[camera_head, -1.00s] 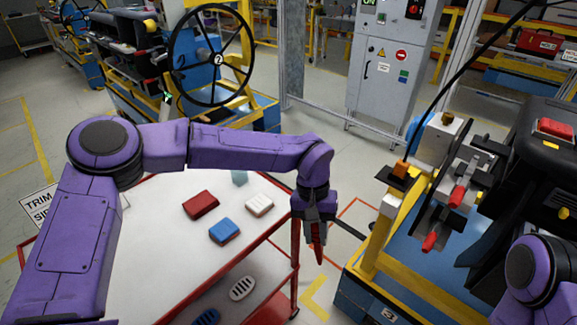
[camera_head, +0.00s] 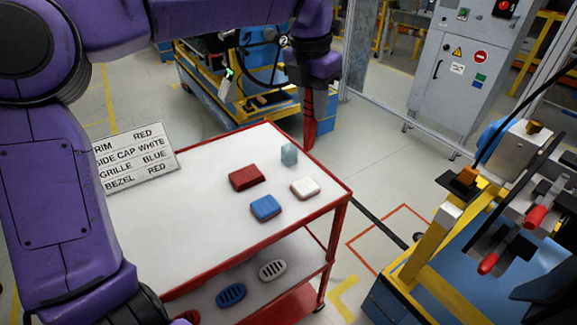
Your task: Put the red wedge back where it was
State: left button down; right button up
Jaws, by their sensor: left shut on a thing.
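My left gripper (camera_head: 316,86) is shut on a long, tapered red piece, which looks like the red wedge (camera_head: 309,128). The wedge hangs point down, at or just past the far right edge of the white-topped cart (camera_head: 215,215); whether it is clear of the edge I cannot tell. A second red piece, a bevelled block (camera_head: 246,178), lies on the cart top. My right gripper is out of view.
A blue block (camera_head: 265,208), a white block (camera_head: 305,188) and a small teal block (camera_head: 289,154) lie on the cart. A sign (camera_head: 137,157) stands at its left. Slotted oval pieces (camera_head: 231,295) lie on the lower shelf. A yellow-framed fixture (camera_head: 440,250) stands at right.

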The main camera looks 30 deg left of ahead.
pick_arm(q)
jog(key=w+a+f+n+p, duration=0.2)
jog(key=w+a+p, duration=0.25)
jog(key=a, duration=0.25)
jog(key=w+a+f, duration=0.2)
jog(key=f, duration=0.3)
jog(key=w+a+f, duration=0.2)
jog(key=f, duration=0.4)
jog(key=shift+w+a, duration=0.15)
jog(key=shift+w, duration=0.25)
jog(key=c, duration=0.9)
grip_release()
jog(key=r, duration=0.4)
jog(key=s+r, duration=0.1)
jog(key=r, duration=0.3)
jog(key=s+r, duration=0.1)
jog(key=r, duration=0.4)
